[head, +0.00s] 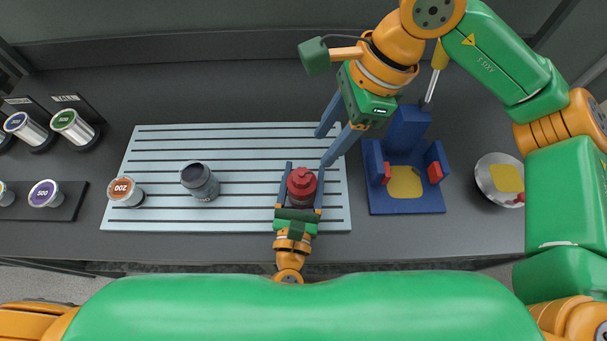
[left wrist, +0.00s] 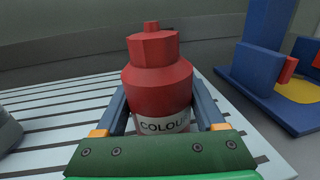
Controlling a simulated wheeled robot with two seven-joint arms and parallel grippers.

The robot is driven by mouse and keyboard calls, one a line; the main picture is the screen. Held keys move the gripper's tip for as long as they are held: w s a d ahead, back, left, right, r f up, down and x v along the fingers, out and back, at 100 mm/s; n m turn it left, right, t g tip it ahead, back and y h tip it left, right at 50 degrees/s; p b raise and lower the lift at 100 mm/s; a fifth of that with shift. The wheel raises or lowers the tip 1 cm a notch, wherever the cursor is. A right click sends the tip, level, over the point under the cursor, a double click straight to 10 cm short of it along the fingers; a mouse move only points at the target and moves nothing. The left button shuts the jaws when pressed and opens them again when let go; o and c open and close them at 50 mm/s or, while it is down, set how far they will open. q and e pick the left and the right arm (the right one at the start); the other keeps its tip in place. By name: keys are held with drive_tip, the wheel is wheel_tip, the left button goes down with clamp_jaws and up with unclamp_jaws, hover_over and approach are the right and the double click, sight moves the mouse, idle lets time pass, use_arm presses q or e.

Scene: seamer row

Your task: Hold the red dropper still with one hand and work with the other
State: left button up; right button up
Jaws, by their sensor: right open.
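The red dropper (head: 301,184), a red bottle with a stepped cap and a white label lettered "COLOU", stands upright on the slatted light grey board. In the left wrist view the red dropper (left wrist: 157,85) fills the middle. My left gripper (head: 302,182) has one finger on each side of it and appears closed on its body; the lower part is hidden behind the gripper. My right gripper (head: 322,150) is open and empty, its fingertips up and to the right of the dropper's cap.
A dark grey jar (head: 200,181) and an orange-lidded can (head: 126,191) stand on the slatted board (head: 240,220). Several cans stand far left.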

sight(302, 175)
use_arm(q)
drive_tip(key=c, duration=0.6)
use_arm(e)
drive_tip(key=shift+o, duration=0.2)
drive_tip(key=o, duration=0.3)
drive_tip(key=shift+a+r, duration=0.1)
drive_tip(key=shift+a, duration=0.1)
drive_tip(key=shift+o, duration=0.2)
drive_tip(key=a+r+m+h, duration=0.3)
drive_tip(key=a+m+h, duration=0.1)
drive_tip(key=m, duration=0.2)
use_arm(q)
drive_tip(key=shift+a, duration=0.1)
use_arm(e)
drive_tip(key=shift+m+t, duration=0.3)
drive_tip(key=f, duration=1.2)
drive_tip(key=shift+s+d+f, duration=0.1)
drive_tip(key=shift+s+d, duration=0.05)
drive_tip(key=shift+s, duration=0.15)
clamp_jaws()
